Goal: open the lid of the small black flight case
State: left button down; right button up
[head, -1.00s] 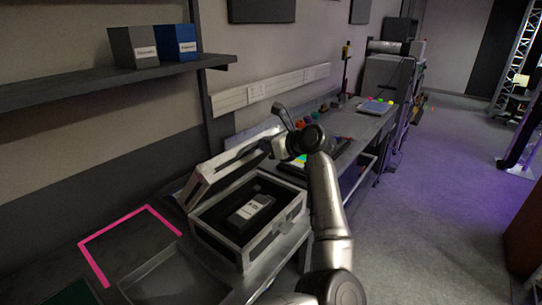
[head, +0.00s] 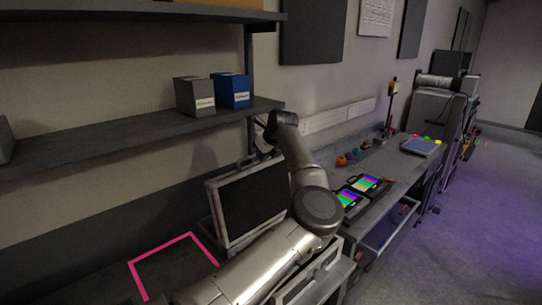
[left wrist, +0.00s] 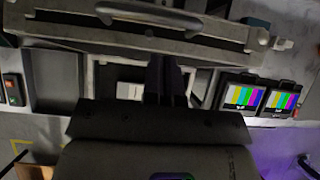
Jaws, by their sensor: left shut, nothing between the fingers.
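The small black flight case has silver edging. Its lid (head: 250,200) stands raised steeply in the head view, its dark inner face showing. My arm hides much of the case body; its front edge (head: 312,272) shows at the lower right. In the left wrist view the lid's edge and handle (left wrist: 150,16) cross the top, and a pale label (left wrist: 130,90) shows inside the open case. My left gripper (left wrist: 166,62) is shut and empty, its fingers close to the lid; I cannot tell if they touch it. My right gripper is out of view.
Two tablets with colour bars (head: 357,190) lie on the bench right of the case. A pink outline (head: 172,262) marks the bench to its left. A shelf (head: 130,130) with a grey box (head: 195,97) and a blue box (head: 232,91) is above.

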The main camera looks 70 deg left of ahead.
pick_arm(q)
jog(key=shift+s+a+f, duration=0.1)
jog(key=shift+s+a, duration=0.2)
jog(key=shift+a, duration=0.3)
jog(key=a+r+p+v, duration=0.1)
jog(key=p+v, duration=0.3)
jog(key=v, duration=0.6)
jog(key=shift+s+a+p, duration=0.25)
jog(key=shift+s+p, duration=0.05)
jog(key=shift+p, duration=0.1)
jog(key=shift+a, duration=0.1)
